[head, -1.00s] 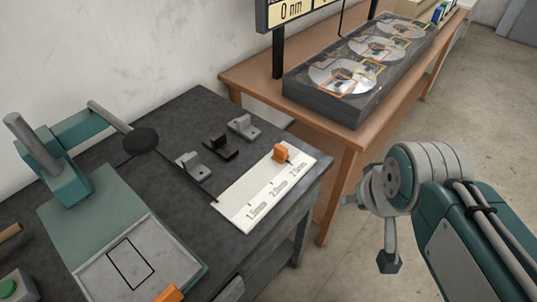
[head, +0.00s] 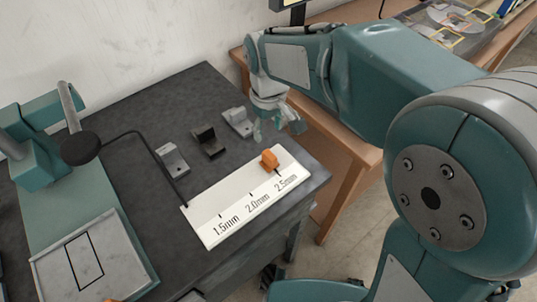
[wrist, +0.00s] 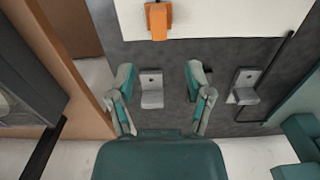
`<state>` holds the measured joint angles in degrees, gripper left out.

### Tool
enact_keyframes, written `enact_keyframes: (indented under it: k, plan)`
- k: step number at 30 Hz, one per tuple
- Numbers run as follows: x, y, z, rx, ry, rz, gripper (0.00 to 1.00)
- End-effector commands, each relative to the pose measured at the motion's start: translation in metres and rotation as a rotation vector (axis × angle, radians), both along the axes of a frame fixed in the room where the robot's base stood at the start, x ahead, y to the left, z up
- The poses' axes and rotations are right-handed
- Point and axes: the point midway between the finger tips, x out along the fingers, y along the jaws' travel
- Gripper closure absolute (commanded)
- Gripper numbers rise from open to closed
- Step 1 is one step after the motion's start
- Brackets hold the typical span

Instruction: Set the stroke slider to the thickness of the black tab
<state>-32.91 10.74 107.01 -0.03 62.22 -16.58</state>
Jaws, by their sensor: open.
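The orange stroke slider (head: 269,160) sits on the white scale plate (head: 213,226), by its 2.5mm mark. It also shows at the top of the wrist view (wrist: 157,20). The black tab (head: 208,141) stands on the dark bench between a left grey tab (head: 172,158) and a right grey tab (head: 238,122). My gripper (head: 276,128) is open and empty beside the right grey tab. In the wrist view, my gripper's fingers (wrist: 158,76) appear either side of that grey tab (wrist: 151,90). The black tab is not clear there, seemingly hidden by the right finger.
A teal fixture with a pale plate (head: 110,262) stands at left, its black cable (head: 146,140) running to the scale plate. A wooden table (head: 345,185) adjoins the bench's right side. The bench behind the tabs is clear.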

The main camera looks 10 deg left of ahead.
Motion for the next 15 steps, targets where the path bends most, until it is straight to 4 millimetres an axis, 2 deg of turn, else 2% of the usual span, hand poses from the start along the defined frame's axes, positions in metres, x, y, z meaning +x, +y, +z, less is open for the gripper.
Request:
enact_keyframes:
  k: [5, 15]
  plan:
    - [0.000, -0.001, -0.016, -0.001, 0.003, 0.002, 0.34]
    - [0.000, -0.001, -0.079, -0.003, 0.005, 0.001, 0.34]
